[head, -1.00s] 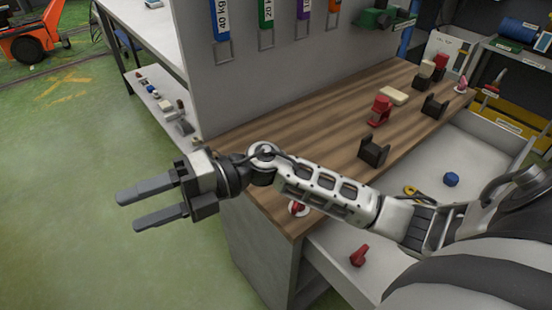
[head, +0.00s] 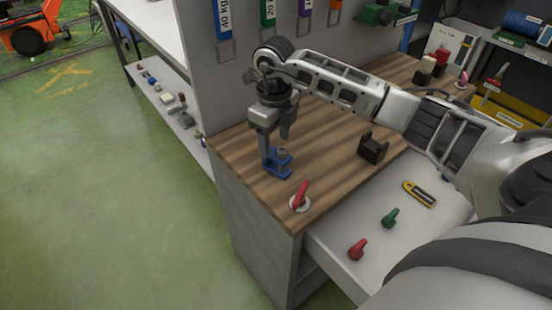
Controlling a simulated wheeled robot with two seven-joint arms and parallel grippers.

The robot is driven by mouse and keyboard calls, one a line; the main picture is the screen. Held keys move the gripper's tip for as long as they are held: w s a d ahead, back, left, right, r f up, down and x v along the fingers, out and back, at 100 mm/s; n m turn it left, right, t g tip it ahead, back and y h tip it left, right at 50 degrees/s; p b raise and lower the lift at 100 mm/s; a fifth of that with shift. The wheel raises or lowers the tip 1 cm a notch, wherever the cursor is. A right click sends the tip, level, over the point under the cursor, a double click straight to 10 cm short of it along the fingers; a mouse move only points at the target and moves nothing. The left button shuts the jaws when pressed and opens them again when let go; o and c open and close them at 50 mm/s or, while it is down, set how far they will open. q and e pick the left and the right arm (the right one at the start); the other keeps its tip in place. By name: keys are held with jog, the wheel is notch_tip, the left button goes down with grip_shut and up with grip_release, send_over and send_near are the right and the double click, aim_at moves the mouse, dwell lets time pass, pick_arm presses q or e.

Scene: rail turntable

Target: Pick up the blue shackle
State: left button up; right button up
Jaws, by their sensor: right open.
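A small blue piece (head: 278,168), which looks like the blue shackle, stands on the wooden worktop near its left end. My right gripper (head: 276,150) points down over it with its fingers apart. One finger reaches down at the left side of the blue piece, and the other is higher in the picture on the right. I cannot tell whether either finger touches it. The gripper partly hides the blue piece. My left gripper is out of view.
A red-handled knob on a white disc (head: 299,198) is at the worktop's front corner. A black bracket (head: 373,148) stands to the right. The open drawer (head: 331,243) holds red and green handles (head: 390,217) and a yellow tool (head: 420,194). A grey panel (head: 215,85) rises behind.

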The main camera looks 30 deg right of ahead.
aim_at(276, 153)
jog(key=f, duration=0.5)
jog(key=f+p, duration=0.1)
jog(key=f, duration=0.1)
jog(key=shift+w+d+f, duration=0.15)
jog(key=shift+d+f, duration=0.1)
jog(key=shift+c, duration=0.3)
jog(key=c, duration=1.1)
jog(key=shift+r, duration=0.1)
